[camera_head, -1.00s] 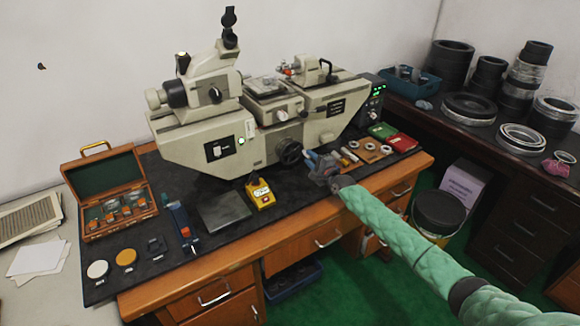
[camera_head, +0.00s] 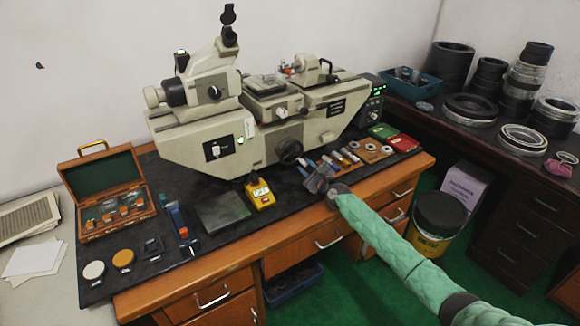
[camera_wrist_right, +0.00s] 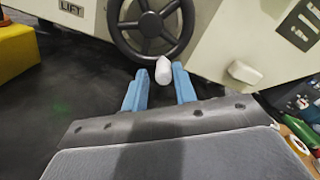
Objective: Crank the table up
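A dark spoked handwheel (camera_head: 289,151) is on the front of the large beige measuring machine (camera_head: 205,145). In the right wrist view the handwheel (camera_wrist_right: 150,25) fills the top middle, with a pale handle knob (camera_wrist_right: 163,70) at its lower rim. My right gripper (camera_wrist_right: 160,84) is open, its two blue fingers on either side of the knob, with a narrow gap showing. In the head view my right gripper (camera_head: 308,168) is just right of and below the wheel. My left gripper is not in view. The machine's table (camera_head: 266,86) is on top.
A yellow block (camera_head: 260,193) and a grey plate (camera_head: 223,212) lie on the black mat left of the wheel. Several small rings and parts (camera_head: 370,147) lie to its right. A wooden case (camera_head: 110,190) stands open at left.

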